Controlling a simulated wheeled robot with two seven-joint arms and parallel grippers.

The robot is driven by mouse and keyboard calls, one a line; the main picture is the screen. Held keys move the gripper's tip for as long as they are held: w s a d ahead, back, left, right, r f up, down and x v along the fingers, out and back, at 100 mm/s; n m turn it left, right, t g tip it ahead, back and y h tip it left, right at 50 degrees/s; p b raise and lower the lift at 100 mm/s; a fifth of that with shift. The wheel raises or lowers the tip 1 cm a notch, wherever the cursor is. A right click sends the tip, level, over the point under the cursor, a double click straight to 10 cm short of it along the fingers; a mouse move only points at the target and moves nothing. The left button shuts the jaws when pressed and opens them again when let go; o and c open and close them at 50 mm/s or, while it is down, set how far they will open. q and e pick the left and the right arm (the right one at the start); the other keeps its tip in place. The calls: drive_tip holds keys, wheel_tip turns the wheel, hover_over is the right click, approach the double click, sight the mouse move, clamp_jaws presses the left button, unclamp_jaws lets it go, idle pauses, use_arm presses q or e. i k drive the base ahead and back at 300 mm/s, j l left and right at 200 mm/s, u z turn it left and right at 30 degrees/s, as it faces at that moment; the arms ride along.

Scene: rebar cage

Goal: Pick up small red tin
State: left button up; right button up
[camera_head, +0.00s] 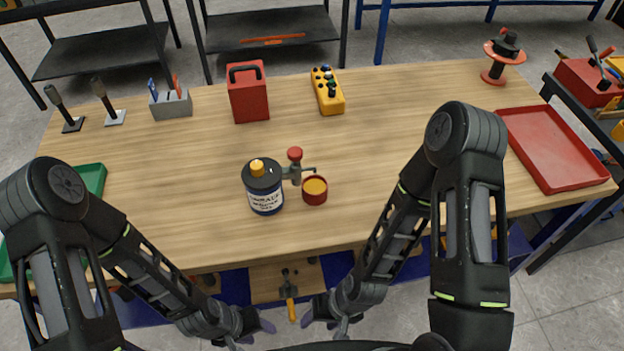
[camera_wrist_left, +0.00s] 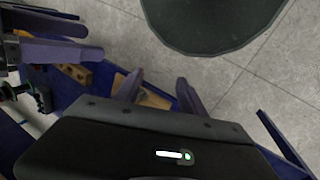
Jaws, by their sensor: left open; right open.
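The small red tin (camera_head: 314,191) stands upright on the wooden table near its front edge, with a yellow-orange top. Just left of it stands a dark blue can (camera_head: 265,189) with a white label and yellow cap. A small clamp-like tool with a red knob (camera_head: 295,154) stands between and behind them. My left gripper (camera_head: 262,329) is open and empty, low in front of the table edge; its fingers show in the left wrist view (camera_wrist_left: 158,92). My right gripper (camera_head: 314,315) is open and empty beside it, below the tin. The tin is not in the left wrist view.
A red box (camera_head: 248,92), a yellow control box (camera_head: 327,91) and a grey holder (camera_head: 171,104) stand at the back. A red tray (camera_head: 556,148) lies at right and a green tray (camera_head: 91,180) at left. A shelf with tools lies below the front edge.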

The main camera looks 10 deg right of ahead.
sight(315, 187)
drive_tip(key=z, duration=1.85)
drive_tip(key=k+l, duration=0.2)
drive_tip(key=k, duration=0.35)
